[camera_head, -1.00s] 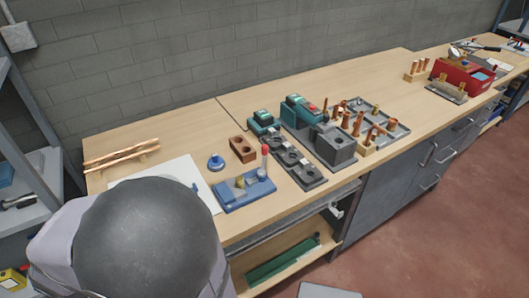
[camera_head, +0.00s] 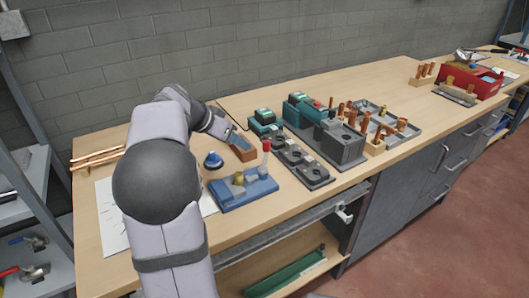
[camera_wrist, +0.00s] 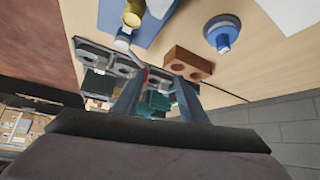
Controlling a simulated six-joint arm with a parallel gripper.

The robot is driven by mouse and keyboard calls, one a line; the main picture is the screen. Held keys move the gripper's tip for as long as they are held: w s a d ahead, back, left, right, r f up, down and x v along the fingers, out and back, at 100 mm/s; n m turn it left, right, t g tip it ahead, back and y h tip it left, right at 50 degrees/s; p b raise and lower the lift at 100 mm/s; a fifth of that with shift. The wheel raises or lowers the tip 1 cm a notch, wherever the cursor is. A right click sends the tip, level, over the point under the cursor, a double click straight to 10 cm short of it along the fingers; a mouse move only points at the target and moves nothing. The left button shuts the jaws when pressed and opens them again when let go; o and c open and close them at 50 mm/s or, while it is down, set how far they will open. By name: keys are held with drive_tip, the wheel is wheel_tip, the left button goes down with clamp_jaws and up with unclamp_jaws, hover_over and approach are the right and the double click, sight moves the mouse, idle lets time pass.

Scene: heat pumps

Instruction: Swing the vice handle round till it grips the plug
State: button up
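The blue vice (camera_head: 240,195) sits near the front of the bench, left of the grey fixtures. A brass plug (camera_head: 239,178) stands on it. Its pale handle (camera_head: 265,160) stands up on the right side with a red end. In the wrist view the vice (camera_wrist: 112,17), plug (camera_wrist: 133,14) and handle (camera_wrist: 122,43) are at the top. The handle's red end (camera_wrist: 146,73) shows near the left finger. My gripper (camera_wrist: 158,92) is open and empty, its fingers apart. In the head view my gripper (camera_head: 238,138) is above the bench, behind the vice, apart from the handle.
A brown two-hole block (camera_head: 243,154) lies close to my gripper. A blue knobbed piece (camera_head: 212,161) stands behind the vice. Grey fixtures (camera_head: 302,163) and teal-topped units (camera_head: 298,108) stand to the right. A tray with copper fittings (camera_head: 392,117) is farther right.

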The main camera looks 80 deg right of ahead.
drive_tip(key=m+g, duration=0.1)
approach(266, 142)
drive_tip(key=x, duration=0.3)
drive_tip(key=shift+p+x, duration=0.55)
drive_tip(key=shift+x, duration=3.15)
drive_tip(key=shift+d, duration=0.1)
clamp_jaws()
